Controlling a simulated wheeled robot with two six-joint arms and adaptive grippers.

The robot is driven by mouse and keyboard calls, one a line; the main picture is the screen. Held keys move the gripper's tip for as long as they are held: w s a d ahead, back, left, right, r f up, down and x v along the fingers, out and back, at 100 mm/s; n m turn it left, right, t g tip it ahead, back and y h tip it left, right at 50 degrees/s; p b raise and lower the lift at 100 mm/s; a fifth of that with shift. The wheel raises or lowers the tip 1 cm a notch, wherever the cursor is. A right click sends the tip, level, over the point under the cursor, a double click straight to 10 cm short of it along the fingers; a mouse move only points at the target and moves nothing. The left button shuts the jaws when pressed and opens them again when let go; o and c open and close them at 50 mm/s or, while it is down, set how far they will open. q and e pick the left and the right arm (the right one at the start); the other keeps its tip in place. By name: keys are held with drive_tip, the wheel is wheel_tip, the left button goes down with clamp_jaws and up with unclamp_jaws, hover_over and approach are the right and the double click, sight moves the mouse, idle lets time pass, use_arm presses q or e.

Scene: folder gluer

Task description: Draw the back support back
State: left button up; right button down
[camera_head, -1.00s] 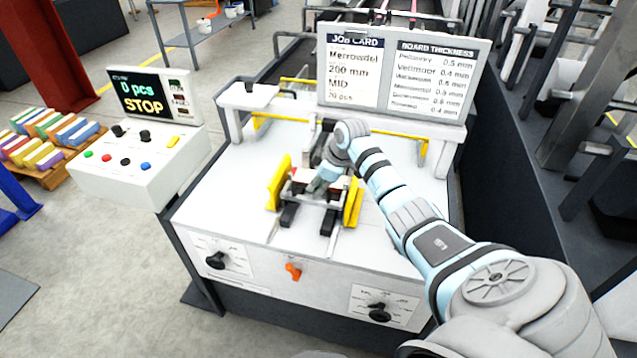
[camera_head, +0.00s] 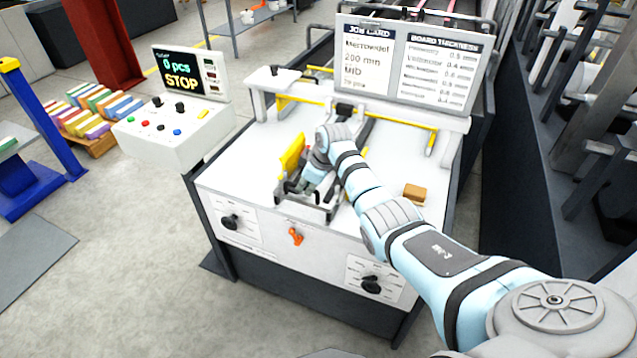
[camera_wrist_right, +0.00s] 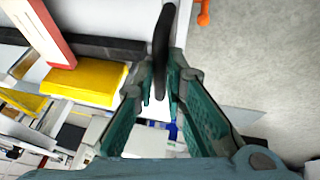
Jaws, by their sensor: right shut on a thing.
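My right gripper (camera_head: 300,187) reaches down to the front of the feeder bed, just right of the yellow left side guide (camera_head: 291,152). In the right wrist view its fingers (camera_wrist_right: 160,88) are closed around a black curved handle (camera_wrist_right: 161,45). This handle appears to belong to the back support, the low grey and dark bracket (camera_head: 318,212) near the machine's front edge; the gripper and arm hide much of it. The yellow guide also shows in the wrist view (camera_wrist_right: 85,82). The right side guide is mostly hidden behind my forearm. My left gripper is out of view.
The white machine top (camera_head: 235,165) is mostly clear. A brown block (camera_head: 414,194) lies right of my arm. The orange lever (camera_head: 296,236) and black knobs (camera_head: 231,222) sit on the front panel. A job card board (camera_head: 410,60) stands behind, and a control box (camera_head: 175,130) at left.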

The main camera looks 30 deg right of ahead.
drive_tip(key=c, duration=1.9)
unclamp_jaws()
drive_tip(key=shift+a+f, duration=0.1)
drive_tip(key=shift+a, duration=0.1)
drive_tip(key=shift+o, duration=1.2)
drive_tip(key=shift+a, duration=0.15)
drive_tip(key=shift+s+d, duration=0.15)
drive_tip(key=shift+d, duration=0.05)
drive_tip(key=v, duration=1.2)
drive_tip(key=shift+a, duration=0.1)
